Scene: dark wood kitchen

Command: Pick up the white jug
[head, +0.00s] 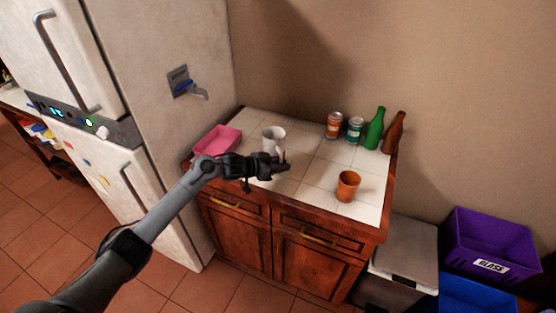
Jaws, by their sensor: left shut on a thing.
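The white jug (273,137) stands upright on the white tiled counter (315,168), near its middle left. My left arm comes in from the lower left, and my left gripper (279,163) is at the near side of the jug. The gripper is shut on the jug, at its lower near side; the exact grip is hard to make out at this size. The gripper hides the lower part of the jug. I cannot tell whether its base touches the counter. My right gripper is not in view.
A pink tray (217,141) lies left of the jug, and an orange cup (347,186) stands to the right. Two cans (334,125), a green bottle (375,128) and a brown bottle (394,132) stand at the back. A fridge (165,50) rises at the left.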

